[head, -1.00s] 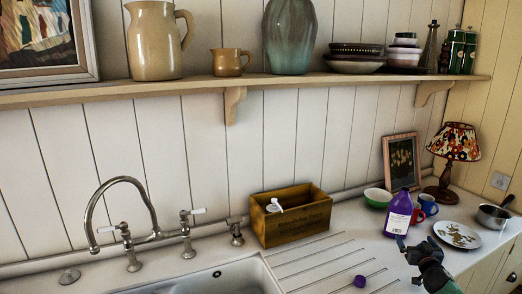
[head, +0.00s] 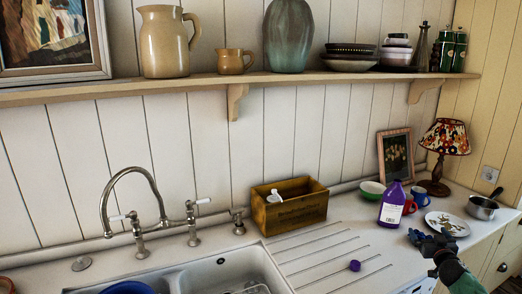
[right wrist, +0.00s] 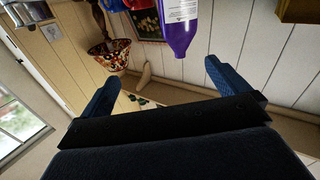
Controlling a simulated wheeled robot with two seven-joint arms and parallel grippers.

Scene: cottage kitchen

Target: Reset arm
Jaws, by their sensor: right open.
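My right gripper (head: 431,238) is at the right of the head view, over the front of the worktop near the decorated plate. Its two blue fingers are apart with nothing between them in the right wrist view (right wrist: 160,72). A purple bottle (head: 391,207) with a white label stands upright on the worktop, beyond and left of the gripper, apart from it. The bottle also shows inverted in the right wrist view (right wrist: 180,38). A purple cap (head: 355,265) lies on the ribbed drainer. My left gripper is not in view.
A wooden box (head: 289,210) holding a white-topped bottle stands behind the sink (head: 225,275). Right are a green bowl (head: 372,190), a red mug (head: 408,207), a blue mug (head: 421,197), a lamp (head: 444,140), a plate (head: 433,222) and a saucepan (head: 482,208).

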